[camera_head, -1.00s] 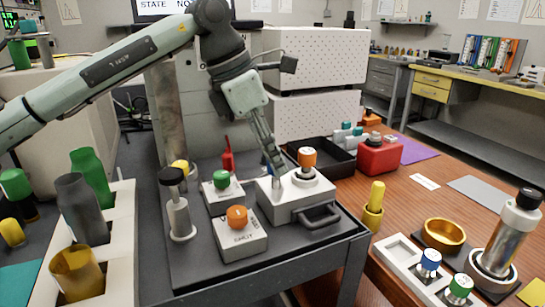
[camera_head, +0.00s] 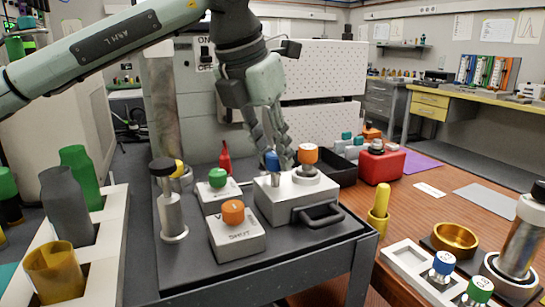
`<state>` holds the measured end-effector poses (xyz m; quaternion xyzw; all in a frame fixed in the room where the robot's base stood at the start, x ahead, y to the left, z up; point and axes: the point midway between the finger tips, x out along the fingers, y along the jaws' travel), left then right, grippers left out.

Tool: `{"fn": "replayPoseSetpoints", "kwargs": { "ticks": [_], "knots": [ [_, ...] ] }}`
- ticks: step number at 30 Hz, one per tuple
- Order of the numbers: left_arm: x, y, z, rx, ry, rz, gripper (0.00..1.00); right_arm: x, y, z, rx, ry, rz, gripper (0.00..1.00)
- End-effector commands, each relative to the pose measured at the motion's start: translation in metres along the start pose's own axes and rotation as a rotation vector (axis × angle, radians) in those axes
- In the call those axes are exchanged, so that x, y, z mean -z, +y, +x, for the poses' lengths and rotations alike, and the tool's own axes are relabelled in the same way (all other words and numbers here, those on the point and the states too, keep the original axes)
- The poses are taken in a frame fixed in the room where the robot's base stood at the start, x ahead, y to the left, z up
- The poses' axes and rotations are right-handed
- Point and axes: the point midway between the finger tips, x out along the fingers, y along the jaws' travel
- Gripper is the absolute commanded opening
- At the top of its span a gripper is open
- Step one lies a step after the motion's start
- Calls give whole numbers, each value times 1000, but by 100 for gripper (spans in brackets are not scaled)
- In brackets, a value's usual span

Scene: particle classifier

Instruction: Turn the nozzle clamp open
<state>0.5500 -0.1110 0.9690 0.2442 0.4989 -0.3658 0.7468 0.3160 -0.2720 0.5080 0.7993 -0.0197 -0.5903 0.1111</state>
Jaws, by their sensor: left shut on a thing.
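My left gripper (camera_head: 275,154) reaches down from above to the white box (camera_head: 297,205) on the dark bench. Its fingers are shut on the small blue-topped knob (camera_head: 272,162) at the left of the box's top. Part of the grip is hidden behind the knob. An orange-capped knob (camera_head: 308,154) stands upright on a round pale base on the same box, just right of the fingers and apart from them. Which of these knobs is the nozzle clamp, I cannot tell by a label. My right gripper is not in view.
Left of the box are an orange button box (camera_head: 237,235), a green button box (camera_head: 218,184) and a black-topped post (camera_head: 170,205). A black tray (camera_head: 340,172) and a red container (camera_head: 381,164) lie to the right. A dark handle (camera_head: 321,215) juts from the box's front.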

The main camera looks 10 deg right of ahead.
Motion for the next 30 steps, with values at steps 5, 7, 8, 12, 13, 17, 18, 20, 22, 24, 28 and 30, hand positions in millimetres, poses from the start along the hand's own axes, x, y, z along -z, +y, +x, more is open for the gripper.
{"fn": "replayPoseSetpoints", "kwargs": {
  "ticks": [5, 7, 8, 12, 13, 17, 18, 20, 22, 24, 28, 30],
  "knots": [
    [-1, 0, -1, -9, -3, -19, 0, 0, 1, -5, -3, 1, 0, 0],
    [-1, 0, -1, -10, -3, -21, 0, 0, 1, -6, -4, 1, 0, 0],
    [-1, 0, -1, -10, -2, -21, 0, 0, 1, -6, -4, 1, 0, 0],
    [-1, 0, -2, -10, -3, -21, 0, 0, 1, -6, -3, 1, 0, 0],
    [-1, 0, -1, -10, -3, -21, 0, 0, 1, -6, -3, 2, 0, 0],
    [-1, 0, -1, -9, -3, -21, 34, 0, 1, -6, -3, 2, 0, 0],
    [-1, 0, -1, -9, -3, -21, 39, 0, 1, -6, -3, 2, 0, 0],
    [-1, 0, -1, -9, -2, -20, 47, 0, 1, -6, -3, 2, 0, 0],
    [-1, 0, -1, -9, -1, -20, 48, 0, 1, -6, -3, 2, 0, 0],
    [0, 0, -1, -8, -1, -20, 48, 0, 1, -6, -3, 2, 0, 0],
    [0, 0, -1, -8, 0, -19, 48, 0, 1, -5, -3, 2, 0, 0],
    [0, 0, -3, -9, -1, -19, 48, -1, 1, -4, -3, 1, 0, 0]
  ]
}}
